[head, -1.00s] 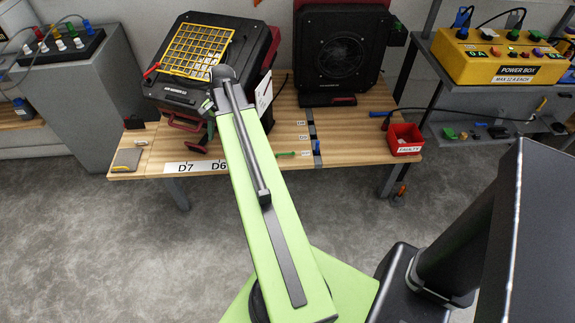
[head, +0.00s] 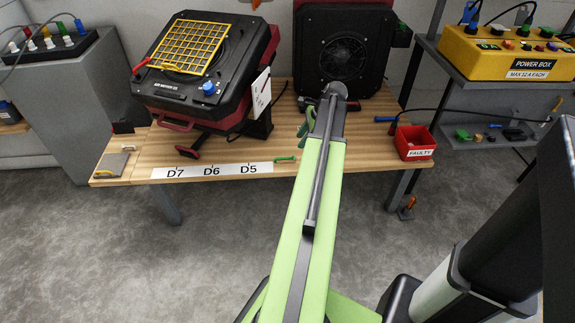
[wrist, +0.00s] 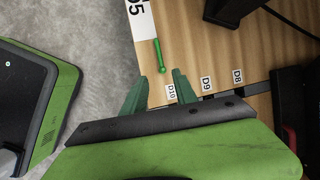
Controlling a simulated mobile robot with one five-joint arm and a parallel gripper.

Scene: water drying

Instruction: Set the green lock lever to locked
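The green lock lever (head: 285,159) is a small thin bar at the front edge of the wooden table, just right of the D5 label. In the wrist view the lever (wrist: 160,56) lies beyond my fingertips, roughly in line with the gap between them. My gripper (wrist: 160,82) has two green fingers spread apart with nothing between them. In the head view my gripper (head: 306,122) is over the table, right of the lever and partly hidden by my arm. The fingers look apart from the lever.
A black device with a yellow grid (head: 188,47) stands at left on the table (head: 225,160). A black fan unit (head: 345,58) stands behind my gripper. A red FAULTY bin (head: 414,143) is at right. The D10 label (wrist: 171,92) lies close to my fingers.

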